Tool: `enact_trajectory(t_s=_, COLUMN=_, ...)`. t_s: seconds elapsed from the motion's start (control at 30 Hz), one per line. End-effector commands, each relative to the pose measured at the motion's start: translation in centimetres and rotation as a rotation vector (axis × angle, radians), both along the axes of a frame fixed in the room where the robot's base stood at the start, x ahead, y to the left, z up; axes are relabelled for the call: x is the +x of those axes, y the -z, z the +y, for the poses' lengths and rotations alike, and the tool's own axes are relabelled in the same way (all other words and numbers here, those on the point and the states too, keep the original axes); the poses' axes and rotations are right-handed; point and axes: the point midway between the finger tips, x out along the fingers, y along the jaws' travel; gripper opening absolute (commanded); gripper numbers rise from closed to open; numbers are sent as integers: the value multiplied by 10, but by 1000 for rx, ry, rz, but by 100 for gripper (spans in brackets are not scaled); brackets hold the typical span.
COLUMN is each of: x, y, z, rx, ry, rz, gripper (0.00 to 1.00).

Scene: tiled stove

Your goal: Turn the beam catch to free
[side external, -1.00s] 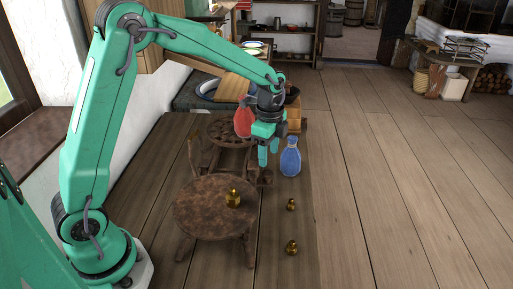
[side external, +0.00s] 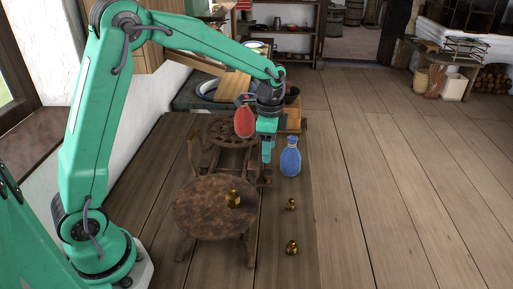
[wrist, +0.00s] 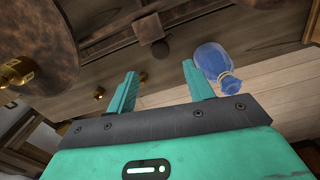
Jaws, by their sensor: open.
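A dark brown wooden device stands on the plank surface, with a broad round plate (side external: 215,208) in front and a smaller spoked disc (side external: 228,130) behind. A small dark knob-like part (side external: 265,176), possibly the beam catch, is at its right side. A similar dark block with a rounded end (wrist: 152,28) shows beyond my fingertips in the wrist view. My gripper (side external: 267,158) points down above the device's right side. In the wrist view my gripper (wrist: 159,70) is open with nothing between its fingers. I cannot tell the catch's setting.
A brass weight (side external: 233,198) sits on the round plate, and two more (side external: 291,247) stand to the right. Planks farther right are clear.

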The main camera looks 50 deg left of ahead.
Motion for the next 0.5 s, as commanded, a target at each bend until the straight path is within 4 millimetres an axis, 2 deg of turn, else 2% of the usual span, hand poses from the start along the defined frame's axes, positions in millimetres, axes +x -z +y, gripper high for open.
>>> enact_trajectory(t_s=0.3, x=0, y=1, z=0, rx=0, ry=-377, rz=1, gripper=52)
enact_trajectory(t_s=0.5, x=0, y=1, z=0, rx=0, ry=-490, rz=1, gripper=52)
